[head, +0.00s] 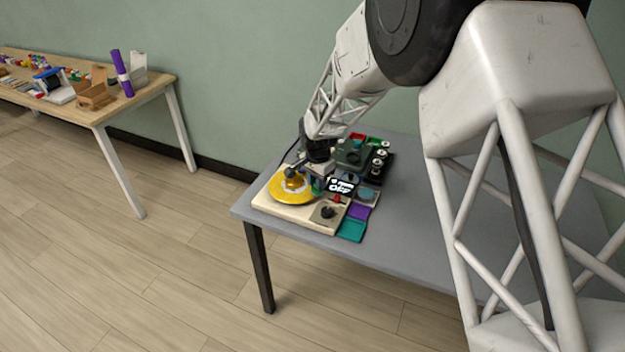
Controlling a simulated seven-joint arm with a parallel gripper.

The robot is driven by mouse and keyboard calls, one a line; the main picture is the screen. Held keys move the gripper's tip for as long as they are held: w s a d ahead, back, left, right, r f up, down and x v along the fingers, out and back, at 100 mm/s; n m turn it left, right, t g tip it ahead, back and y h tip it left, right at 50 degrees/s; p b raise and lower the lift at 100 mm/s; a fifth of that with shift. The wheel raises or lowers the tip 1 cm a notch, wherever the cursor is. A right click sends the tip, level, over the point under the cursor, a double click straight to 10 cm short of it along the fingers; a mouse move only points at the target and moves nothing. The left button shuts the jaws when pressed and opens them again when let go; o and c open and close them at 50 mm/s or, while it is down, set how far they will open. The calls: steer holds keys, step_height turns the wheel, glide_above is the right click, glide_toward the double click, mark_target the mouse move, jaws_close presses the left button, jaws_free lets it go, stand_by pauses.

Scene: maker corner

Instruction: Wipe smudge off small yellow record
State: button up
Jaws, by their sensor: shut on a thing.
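The small yellow record (283,196) lies flat on a cream record player (306,220) near the left end of the grey table. A gold, dark-topped piece (293,182) stands over its middle. My gripper (318,179) is low over the record's right edge. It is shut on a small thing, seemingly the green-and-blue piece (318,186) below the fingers. Whether that piece touches the record cannot be told. No smudge can be made out at this size, and the fingers hide part of the record's right side.
A black-and-white "OFF" sign (342,185), a purple square (359,212), a teal square (352,230) and a dark green device (355,154) crowd the right side. The grey table (410,235) is clear farther right. A wooden table (130,108) with craft items stands far left.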

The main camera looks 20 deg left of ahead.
steer(key=shift+r, duration=0.15)
stand_by(0.3)
steer(key=shift+r, duration=2.85)
steer(key=shift+r, duration=0.15)
steer(key=shift+d+r, duration=0.1)
steer(key=shift+r, duration=1.25)
